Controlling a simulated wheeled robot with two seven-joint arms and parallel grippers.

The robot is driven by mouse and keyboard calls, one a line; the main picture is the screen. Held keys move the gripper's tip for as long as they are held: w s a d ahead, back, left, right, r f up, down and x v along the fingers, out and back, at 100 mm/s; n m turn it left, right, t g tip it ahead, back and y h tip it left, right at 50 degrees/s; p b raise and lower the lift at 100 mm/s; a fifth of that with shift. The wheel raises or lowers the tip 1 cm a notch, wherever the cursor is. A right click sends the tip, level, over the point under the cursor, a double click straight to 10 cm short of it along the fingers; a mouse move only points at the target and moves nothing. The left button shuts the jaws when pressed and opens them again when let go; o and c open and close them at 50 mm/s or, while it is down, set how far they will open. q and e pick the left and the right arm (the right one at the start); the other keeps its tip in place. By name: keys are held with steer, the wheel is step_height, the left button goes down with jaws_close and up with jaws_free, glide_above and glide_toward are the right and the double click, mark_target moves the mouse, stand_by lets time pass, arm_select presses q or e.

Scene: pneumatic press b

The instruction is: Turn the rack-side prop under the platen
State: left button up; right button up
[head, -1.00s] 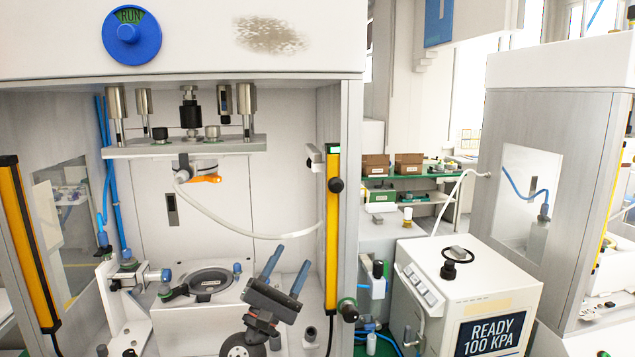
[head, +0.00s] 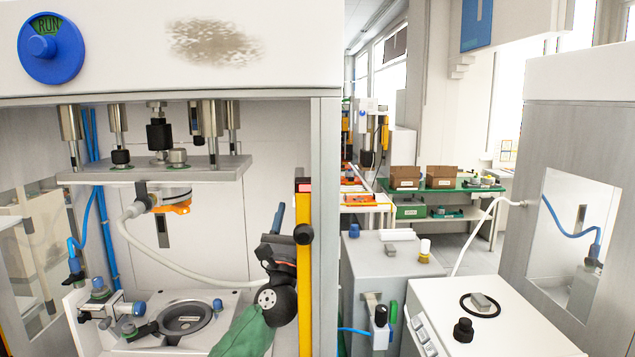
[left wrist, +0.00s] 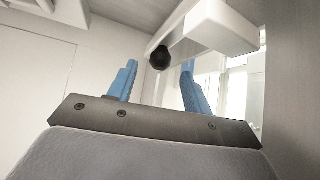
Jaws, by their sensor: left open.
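The platen (head: 215,172) is a grey plate hanging level inside the press, above the round fixture (head: 188,317). A white bar (left wrist: 220,30) with a black round tip (left wrist: 160,58) shows close up in the left wrist view; it appears to be the rack-side prop. My left gripper (left wrist: 158,82) is open, its blue fingers pointing up towards the bar, with the black tip seen between them. I cannot tell whether they touch. The prop is hidden there. My right gripper is out of view.
The yellow post (head: 304,270), with a red light at its top, stands at the press opening beside my arm. A white hose (head: 140,245) loops below the platen. A blue RUN dial (head: 50,48) is above. A white box (head: 480,320) stands at right.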

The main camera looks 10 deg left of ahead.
arm_select(q)
steer(key=p+x, duration=0.1)
steer(key=x, duration=0.6)
steer(key=shift+w+d+p, duration=0.1)
steer(key=shift+w+p, duration=0.05)
steer(key=shift+p, duration=0.25)
steer(key=shift+w+r, duration=0.1)
steer(key=shift+r, duration=0.2)
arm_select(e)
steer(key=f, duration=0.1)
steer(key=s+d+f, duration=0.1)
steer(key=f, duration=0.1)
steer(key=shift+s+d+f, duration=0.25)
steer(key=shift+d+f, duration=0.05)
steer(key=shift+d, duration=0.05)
arm_select(q)
steer(key=shift+f, duration=0.1)
jaws_close()
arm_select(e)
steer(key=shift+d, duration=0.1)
